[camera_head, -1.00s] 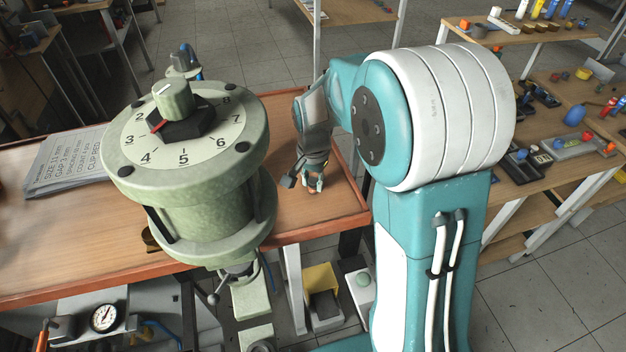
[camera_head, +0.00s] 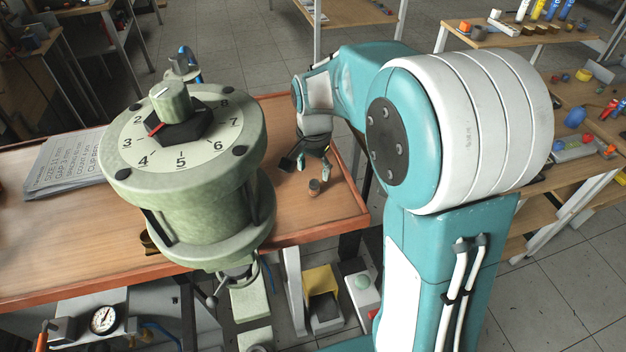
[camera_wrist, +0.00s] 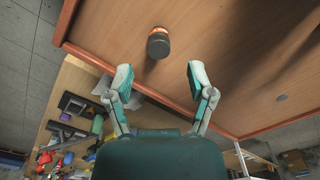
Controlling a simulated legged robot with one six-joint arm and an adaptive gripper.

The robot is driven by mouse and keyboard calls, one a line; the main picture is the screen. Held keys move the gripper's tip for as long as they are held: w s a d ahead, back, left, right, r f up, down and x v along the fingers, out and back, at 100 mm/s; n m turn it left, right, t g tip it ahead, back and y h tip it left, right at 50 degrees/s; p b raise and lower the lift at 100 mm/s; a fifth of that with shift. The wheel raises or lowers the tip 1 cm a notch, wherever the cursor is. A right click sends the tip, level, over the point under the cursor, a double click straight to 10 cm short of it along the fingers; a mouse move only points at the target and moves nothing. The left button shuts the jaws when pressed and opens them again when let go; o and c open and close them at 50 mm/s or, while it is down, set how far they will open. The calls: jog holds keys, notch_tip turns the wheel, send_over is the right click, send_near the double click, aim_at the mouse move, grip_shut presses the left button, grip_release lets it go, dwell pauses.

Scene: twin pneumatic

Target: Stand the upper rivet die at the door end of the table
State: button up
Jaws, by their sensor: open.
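The upper rivet die, a small dark cylinder with a coppery end (camera_head: 314,187), stands on the table (camera_head: 335,214) near its right end in the head view. In the wrist view the die (camera_wrist: 158,43) is on the wooden top, beyond the fingertips and apart from them. My gripper (camera_head: 313,174) is open and empty beside and behind the die. Its two teal fingers (camera_wrist: 159,78) are spread wide in the wrist view, with bare table between them.
A large green press with a numbered dial (camera_head: 187,150) stands left of my gripper. A printed sheet (camera_head: 66,164) lies at the table's left. The table has a raised reddish edge. A shelf with tools and bottles (camera_head: 540,28) is at the right.

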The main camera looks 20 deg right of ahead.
aim_at(314, 183)
notch_tip(314, 183, up, 7)
jog(key=s+r+n+t, duration=0.2)
jog(key=s+n, duration=0.2)
jog(key=s, duration=0.6)
jog(key=s+r+n+t, duration=0.2)
jog(key=s+n, duration=0.3)
jog(key=s, duration=0.6)
jog(key=shift+r+t, duration=0.2)
jog(key=shift+t, duration=0.6)
